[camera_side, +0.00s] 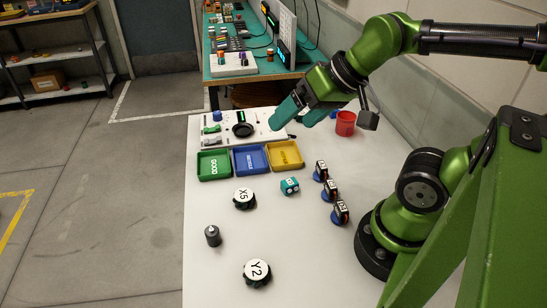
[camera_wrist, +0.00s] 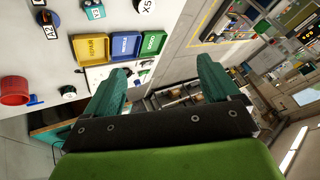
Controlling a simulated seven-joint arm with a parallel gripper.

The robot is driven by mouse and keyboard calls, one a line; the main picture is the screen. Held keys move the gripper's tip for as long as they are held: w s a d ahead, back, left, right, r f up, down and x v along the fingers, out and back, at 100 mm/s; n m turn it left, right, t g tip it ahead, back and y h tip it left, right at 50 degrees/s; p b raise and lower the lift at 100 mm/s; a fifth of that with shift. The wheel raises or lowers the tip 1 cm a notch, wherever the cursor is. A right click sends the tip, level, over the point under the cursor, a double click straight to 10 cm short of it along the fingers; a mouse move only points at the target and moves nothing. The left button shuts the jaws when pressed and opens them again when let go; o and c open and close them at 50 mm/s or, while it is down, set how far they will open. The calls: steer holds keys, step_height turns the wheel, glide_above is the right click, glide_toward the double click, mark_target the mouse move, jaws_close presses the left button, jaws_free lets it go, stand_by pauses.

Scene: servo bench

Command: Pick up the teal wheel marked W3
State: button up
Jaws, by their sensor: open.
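A small teal piece (camera_side: 289,186) lies on the white bench in the side view, just in front of the yellow tray. In the wrist view it shows at the top edge as a teal piece (camera_wrist: 94,12) with a white label that ends in 3; the first letter is hard to read. My gripper (camera_side: 303,116) is open and empty, high above the back of the bench, behind and above the teal piece. Its two teal fingers also show in the wrist view (camera_wrist: 163,72), spread wide with nothing between them.
Green (camera_side: 214,165), blue (camera_side: 250,159) and yellow (camera_side: 284,156) trays stand in a row. Black wheels X5 (camera_side: 244,198) and Y2 (camera_side: 257,272), a grey cylinder (camera_side: 213,236), several servos on blue bases (camera_side: 331,190) and a red cup (camera_side: 345,123) are nearby. The front middle is clear.

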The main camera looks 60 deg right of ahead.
steer(key=shift+d, duration=0.1)
steer(key=m+g+h, duration=0.2)
steer(key=m+g, duration=0.5)
steer(key=m, duration=1.6)
glide_above(301, 115)
steer(key=s, duration=0.1)
step_height(301, 115, down, 9)
step_height(301, 115, up, 2)
steer(key=w+d+m, duration=0.2)
steer(key=m, duration=0.6)
step_height(301, 115, down, 16)
steer(key=shift+d+f, duration=0.1)
steer(key=shift+f, duration=0.15)
